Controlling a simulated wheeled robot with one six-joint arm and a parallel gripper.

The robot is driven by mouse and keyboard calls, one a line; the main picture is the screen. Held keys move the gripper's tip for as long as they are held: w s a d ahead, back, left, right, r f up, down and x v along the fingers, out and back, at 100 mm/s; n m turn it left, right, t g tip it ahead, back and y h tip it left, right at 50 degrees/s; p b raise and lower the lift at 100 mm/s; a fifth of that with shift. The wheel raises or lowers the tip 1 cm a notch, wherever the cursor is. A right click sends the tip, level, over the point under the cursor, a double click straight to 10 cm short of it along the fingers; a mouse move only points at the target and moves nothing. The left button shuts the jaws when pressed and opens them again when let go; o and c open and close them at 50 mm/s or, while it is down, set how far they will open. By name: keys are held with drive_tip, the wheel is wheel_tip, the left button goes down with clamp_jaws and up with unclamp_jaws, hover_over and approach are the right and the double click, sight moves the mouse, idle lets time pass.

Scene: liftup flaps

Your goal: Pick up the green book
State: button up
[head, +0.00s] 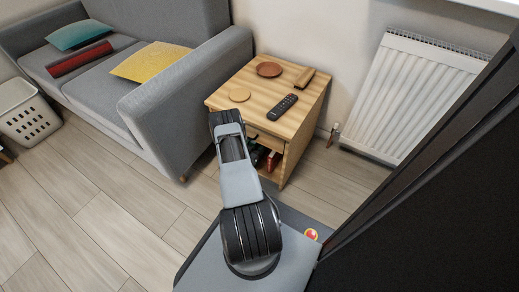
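The wooden side table (232,95) has an open shelf below its drawer. Inside the shelf there is a small dark green shape (257,154) beside a red object (274,161). The green shape may be the green book, but it is too small, shadowed and partly covered to be sure. My arm rises in front of the table and hides the left part of the shelf. My gripper does not show; the arm's own links block the view of its end.
On the tabletop are a black remote (283,107), a brown dish (269,69), a round coaster (240,95) and a wooden block (304,78). A grey sofa (150,107) stands left, a white radiator (415,95) right. Floor at the lower left is clear.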

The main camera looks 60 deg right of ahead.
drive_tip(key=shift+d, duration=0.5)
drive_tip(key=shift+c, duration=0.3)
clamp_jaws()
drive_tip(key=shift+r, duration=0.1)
